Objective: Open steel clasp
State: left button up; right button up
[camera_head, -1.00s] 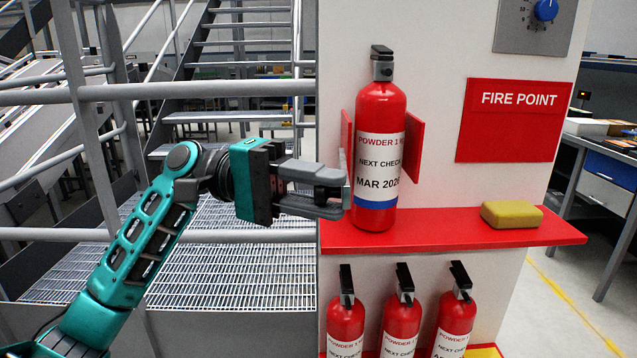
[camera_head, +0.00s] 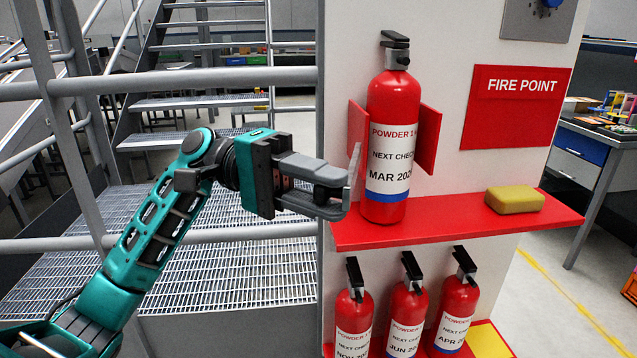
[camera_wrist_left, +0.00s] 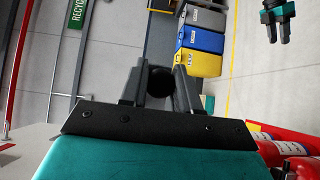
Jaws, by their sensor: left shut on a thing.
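My left gripper (camera_head: 343,196) is shut at the left side of a red fire extinguisher (camera_head: 392,120), just above the red shelf. A small grey steel piece (camera_head: 347,196), which looks like the clasp, shows at its fingertips in front of the left red bracket panel (camera_head: 356,135). The fingers hide most of it. In the left wrist view a dark round shape (camera_wrist_left: 157,80) sits between the finger bases; the grip itself is not clear there. My right gripper (camera_wrist_left: 279,38) shows small at the top right of the left wrist view, its two fingers apart and empty.
The red shelf (camera_head: 450,228) holds the extinguisher and a yellow sponge-like block (camera_head: 515,199). Several smaller extinguishers (camera_head: 405,318) stand below. Grey railings (camera_head: 190,84) run behind my left arm. A red FIRE POINT sign (camera_head: 515,105) is on the white panel.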

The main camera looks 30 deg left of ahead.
pick_arm(q)
jog(key=shift+a, duration=0.15)
pick_arm(e)
jog(key=shift+s+a, duration=0.15)
jog(key=shift+a, duration=0.1)
pick_arm(q)
jog(key=o, duration=1)
pick_arm(e)
jog(key=shift+r, duration=0.1)
pick_arm(q)
jog(key=a, duration=0.4)
jog(key=w+a, duration=0.1)
jog(key=a, duration=0.3)
jog(key=w+a+b, duration=0.1)
jog(key=a, duration=0.4)
pick_arm(e)
jog(key=shift+a+f, duration=0.1)
jog(key=shift+f, duration=0.35)
pick_arm(q)
jog(key=shift+d, duration=0.1)
